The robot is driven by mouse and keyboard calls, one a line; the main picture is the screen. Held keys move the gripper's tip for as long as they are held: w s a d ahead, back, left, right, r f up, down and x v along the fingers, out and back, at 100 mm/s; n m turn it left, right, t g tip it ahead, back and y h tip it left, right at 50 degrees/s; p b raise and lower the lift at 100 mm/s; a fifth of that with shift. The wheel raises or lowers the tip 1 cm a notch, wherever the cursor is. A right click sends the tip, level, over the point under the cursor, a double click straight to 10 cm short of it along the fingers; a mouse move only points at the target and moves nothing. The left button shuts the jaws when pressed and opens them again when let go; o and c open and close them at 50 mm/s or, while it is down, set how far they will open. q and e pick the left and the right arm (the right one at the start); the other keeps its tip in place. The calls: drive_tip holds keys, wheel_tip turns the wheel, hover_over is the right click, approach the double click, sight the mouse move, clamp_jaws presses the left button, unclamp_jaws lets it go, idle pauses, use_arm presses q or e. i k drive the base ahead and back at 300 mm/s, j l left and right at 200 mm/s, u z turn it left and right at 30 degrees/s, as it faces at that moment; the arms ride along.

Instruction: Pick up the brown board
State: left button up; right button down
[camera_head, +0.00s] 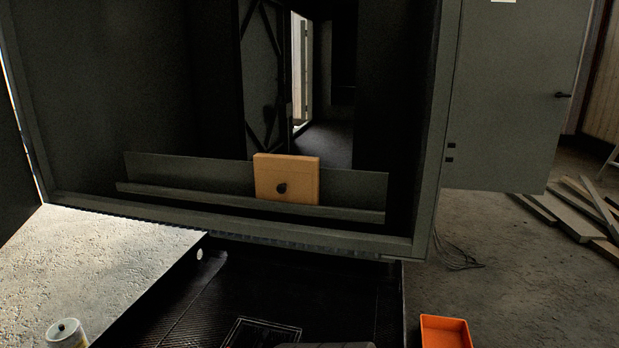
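The brown board (287,173) is a light brown, upright rectangular panel with a dark round knob or hole low on its face. It stands inside the dark enclosure (428,150), against a low grey back plate and behind or on a long grey ledge (220,199). Its top edge rises a little above the back plate. Nothing covers its front. Neither of my grippers shows in the head view.
An open grey door (515,95) hangs at the enclosure's right. A pale surface (110,265) lies at lower left with a small can (66,335) on it. An orange bin (445,332) sits at the bottom right. Planks (570,214) and cables (455,252) lie on the floor.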

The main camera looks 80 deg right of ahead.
sight(280, 177)
drive_tip(key=l+z, duration=0.2)
drive_tip(key=z, duration=1.2)
drive_tip(key=i+j, duration=0.05)
